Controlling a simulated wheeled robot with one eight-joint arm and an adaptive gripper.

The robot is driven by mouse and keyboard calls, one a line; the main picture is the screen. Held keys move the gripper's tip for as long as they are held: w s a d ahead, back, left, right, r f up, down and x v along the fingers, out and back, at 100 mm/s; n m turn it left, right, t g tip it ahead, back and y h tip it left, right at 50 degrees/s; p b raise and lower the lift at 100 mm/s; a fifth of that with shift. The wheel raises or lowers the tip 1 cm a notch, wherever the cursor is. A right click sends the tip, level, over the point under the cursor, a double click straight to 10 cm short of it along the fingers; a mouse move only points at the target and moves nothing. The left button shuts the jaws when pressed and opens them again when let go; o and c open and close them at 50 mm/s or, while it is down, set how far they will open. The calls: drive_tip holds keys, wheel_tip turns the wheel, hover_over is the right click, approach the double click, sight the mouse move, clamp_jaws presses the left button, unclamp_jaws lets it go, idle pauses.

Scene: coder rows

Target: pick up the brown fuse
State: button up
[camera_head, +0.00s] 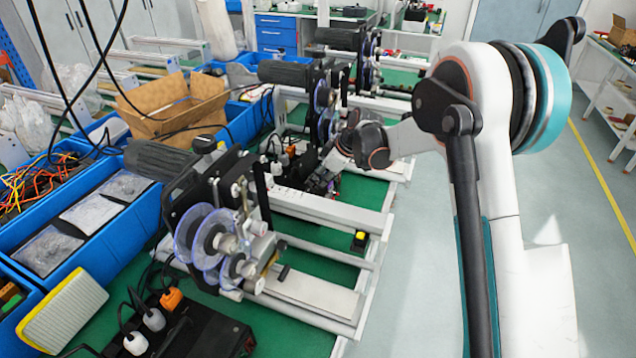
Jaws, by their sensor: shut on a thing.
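My arm reaches in from the right, and its wrist bends down over the middle of the green bench. My gripper (322,182) is small and dark at the end of the wrist, among dark parts behind the nearest coder machine (215,215). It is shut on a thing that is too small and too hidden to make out. I cannot pick out the brown fuse anywhere in this view; the fingertips blend into the dark parts around them.
Blue bins (85,225) with cables and bags line the left side. An open cardboard box (175,108) stands behind the nearest machine. Another coder machine (365,62) stands farther back. A black power box (205,335) is at the front. The floor (420,270) right of the bench is clear.

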wheel_tip(320, 180, up, 27)
drive_tip(key=p, duration=0.9)
drive_tip(key=shift+p, duration=0.3)
idle(0.7)
drive_tip(key=shift+s+f, duration=0.1)
